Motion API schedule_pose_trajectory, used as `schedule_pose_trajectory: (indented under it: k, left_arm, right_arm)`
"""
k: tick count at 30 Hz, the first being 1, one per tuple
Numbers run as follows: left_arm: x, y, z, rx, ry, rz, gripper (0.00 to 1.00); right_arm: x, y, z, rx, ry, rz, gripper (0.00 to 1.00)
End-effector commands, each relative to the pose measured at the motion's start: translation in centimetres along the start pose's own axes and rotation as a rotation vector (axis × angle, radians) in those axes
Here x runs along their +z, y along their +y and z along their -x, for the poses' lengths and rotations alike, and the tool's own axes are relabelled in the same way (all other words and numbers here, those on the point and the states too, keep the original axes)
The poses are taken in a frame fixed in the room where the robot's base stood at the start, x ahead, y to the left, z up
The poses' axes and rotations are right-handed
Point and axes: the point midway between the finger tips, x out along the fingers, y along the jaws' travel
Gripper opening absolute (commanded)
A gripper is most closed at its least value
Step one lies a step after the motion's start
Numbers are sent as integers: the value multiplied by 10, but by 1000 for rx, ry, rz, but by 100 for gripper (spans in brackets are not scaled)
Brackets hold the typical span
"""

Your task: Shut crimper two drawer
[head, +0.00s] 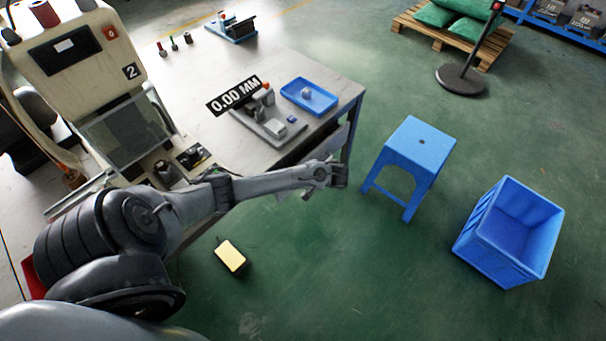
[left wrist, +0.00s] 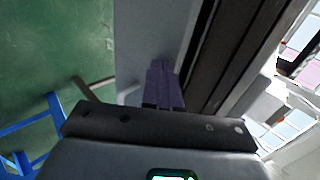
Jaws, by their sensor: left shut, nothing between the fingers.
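The crimper marked 2 (head: 88,58) is a cream machine at the upper left in the head view, with a clear guard on its front. I cannot make out its drawer for certain in either view. My left gripper (head: 340,175) is off the table's front right corner, in front of the table leg. In the left wrist view its purple-grey fingers (left wrist: 162,75) are shut and empty. They point at a pale grey panel (left wrist: 150,25) beside dark parallel rails or slots. I cannot tell whether they touch it. My right gripper is not in view.
The grey table (head: 300,65) holds a gauge fixture (head: 268,125) and a blue tray (head: 310,97). A blue stool (head: 418,145) stands right of my left gripper, with a blue crate (head: 510,230) beyond. A yellow-topped box (head: 230,256) lies on the floor. Open green floor lies below.

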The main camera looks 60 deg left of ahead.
Motion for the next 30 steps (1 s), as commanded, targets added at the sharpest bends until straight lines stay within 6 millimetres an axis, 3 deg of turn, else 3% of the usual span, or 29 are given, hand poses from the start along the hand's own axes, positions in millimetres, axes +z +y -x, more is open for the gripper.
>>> schedule_pose_trajectory:
  k: [12, 23, 30]
  left_arm:
    - [0, -34, -35, -3, -1, 1, 0]
    - [1, -33, -37, -4, -3, 1, 0]
    - [3, -26, -27, 0, -6, 4, 0]
  right_arm:
    - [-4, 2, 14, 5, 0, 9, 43]
    - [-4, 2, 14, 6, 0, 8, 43]
    - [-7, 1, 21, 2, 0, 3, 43]
